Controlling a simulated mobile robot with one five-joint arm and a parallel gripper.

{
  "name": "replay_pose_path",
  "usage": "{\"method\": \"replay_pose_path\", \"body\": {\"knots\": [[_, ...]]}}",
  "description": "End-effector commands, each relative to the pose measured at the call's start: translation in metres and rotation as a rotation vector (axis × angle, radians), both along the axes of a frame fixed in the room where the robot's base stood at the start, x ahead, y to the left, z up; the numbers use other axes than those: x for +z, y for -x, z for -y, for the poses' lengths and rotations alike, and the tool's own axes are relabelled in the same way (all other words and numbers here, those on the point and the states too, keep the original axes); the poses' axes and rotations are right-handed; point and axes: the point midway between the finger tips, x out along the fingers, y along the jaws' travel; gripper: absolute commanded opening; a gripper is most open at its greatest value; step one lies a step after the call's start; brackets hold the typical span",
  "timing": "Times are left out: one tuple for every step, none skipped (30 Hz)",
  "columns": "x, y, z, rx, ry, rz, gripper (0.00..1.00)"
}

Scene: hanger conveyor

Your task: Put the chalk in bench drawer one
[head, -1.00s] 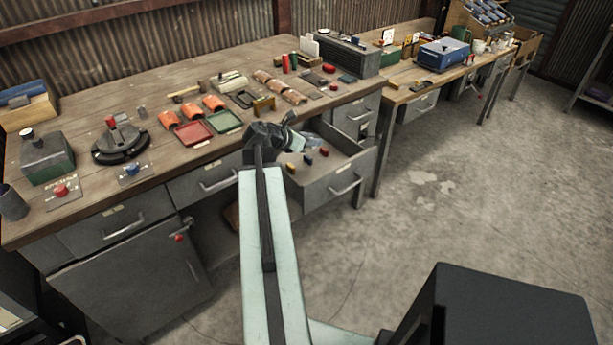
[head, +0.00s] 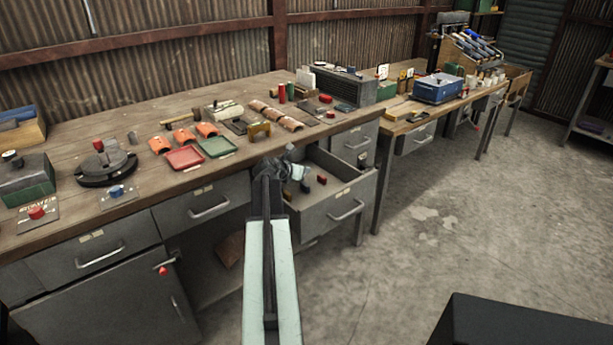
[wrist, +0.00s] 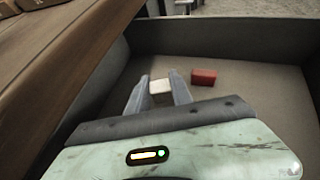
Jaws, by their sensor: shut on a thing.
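The open bench drawer (head: 343,206) sticks out from the front of the long wooden bench. My gripper (head: 299,172) reaches over the drawer's left part in the head view. In the wrist view my gripper (wrist: 159,92) is shut on a small off-white block, which looks like the chalk (wrist: 160,87). The drawer's grey floor (wrist: 238,112) is below it. Whether the chalk touches the floor I cannot tell. The drawer's number cannot be read.
A red block (head: 322,180) lies in the drawer, right of the gripper in the wrist view (wrist: 204,77). The bench top (wrist: 62,60) edges the drawer's left. Several tools and trays stand on it.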

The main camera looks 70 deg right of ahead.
Motion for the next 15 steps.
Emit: {"method": "replay_pose_path", "body": {"knots": [[0.000, 0.000, 0.001, 0.000, 0.000, 0.000, 0.00], [0.000, 0.000, 0.001, 0.000, 0.000, 0.000, 0.00], [-0.001, 0.000, 0.003, 0.000, 0.000, 0.000, 0.00], [-0.003, 0.001, 0.005, 0.000, 0.000, 0.000, 0.00], [-0.006, 0.001, 0.009, -0.001, 0.000, 0.000, 0.00], [-0.010, 0.002, 0.015, -0.001, -0.001, 0.000, 0.00], [-0.013, 0.003, 0.020, -0.002, -0.001, -0.001, 0.00], [-0.017, 0.004, 0.026, -0.002, -0.001, -0.001, 0.00], [-0.024, 0.004, 0.032, -0.001, -0.001, 0.001, 0.00], [-0.028, 0.005, 0.035, -0.001, -0.001, 0.001, 0.00], [-0.031, 0.005, 0.038, 0.000, -0.001, 0.001, 0.00], [-0.031, 0.006, 0.040, 0.000, -0.001, 0.000, 0.00], [-0.030, 0.006, 0.040, 0.000, 0.000, 0.000, 0.00], [-0.029, 0.006, 0.040, 0.001, 0.000, 0.000, 0.00], [-0.027, 0.006, 0.039, 0.001, 0.000, 0.000, 0.00]]}}
